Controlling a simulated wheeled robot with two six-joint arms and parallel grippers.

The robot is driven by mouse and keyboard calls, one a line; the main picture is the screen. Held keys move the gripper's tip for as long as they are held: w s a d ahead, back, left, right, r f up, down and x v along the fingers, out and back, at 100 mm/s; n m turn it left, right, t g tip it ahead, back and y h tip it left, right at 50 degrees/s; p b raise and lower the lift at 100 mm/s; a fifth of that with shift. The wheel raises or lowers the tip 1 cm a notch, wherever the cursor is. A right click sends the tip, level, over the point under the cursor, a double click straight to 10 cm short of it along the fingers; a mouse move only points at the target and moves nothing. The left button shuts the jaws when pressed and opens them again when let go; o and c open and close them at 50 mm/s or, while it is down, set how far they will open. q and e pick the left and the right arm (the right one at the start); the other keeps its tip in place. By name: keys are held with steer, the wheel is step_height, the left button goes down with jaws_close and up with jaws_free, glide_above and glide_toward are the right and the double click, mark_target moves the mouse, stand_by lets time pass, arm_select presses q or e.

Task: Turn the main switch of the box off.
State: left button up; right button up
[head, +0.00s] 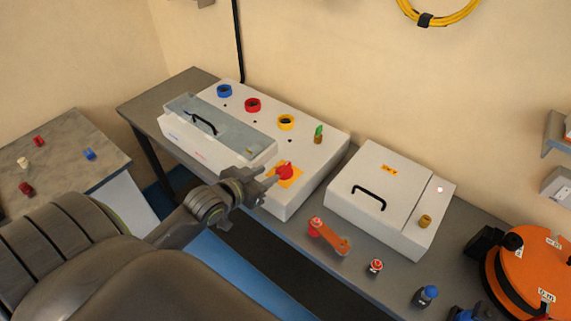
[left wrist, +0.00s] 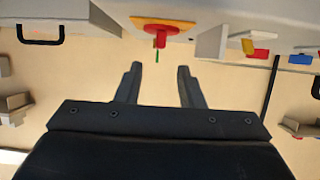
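The main switch is a red rotary knob (head: 285,171) on a yellow plate (head: 296,180), set in the right part of the grey-white box (head: 310,153). It also shows in the left wrist view as a red knob (left wrist: 158,31), at the top and roughly centred between the fingers. My left gripper (head: 268,182) is just left of the knob in the head view. Its two fingers (left wrist: 160,69) are apart with nothing between them, and the knob appears beyond the fingertips. I cannot tell the knob's exact angle. My right gripper is in neither view.
A clear cover with a black handle (head: 203,123) lies on the box's left part. A second white box (head: 370,172), an orange-red padlock-like item (head: 329,236) and an orange reel (head: 535,265) stand rightward.

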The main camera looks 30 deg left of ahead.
mark_target(285, 166)
arm_select(q)
steer(key=p+x, duration=0.1)
steer(key=x, duration=0.8)
steer(key=shift+w, duration=0.25)
jaws_close()
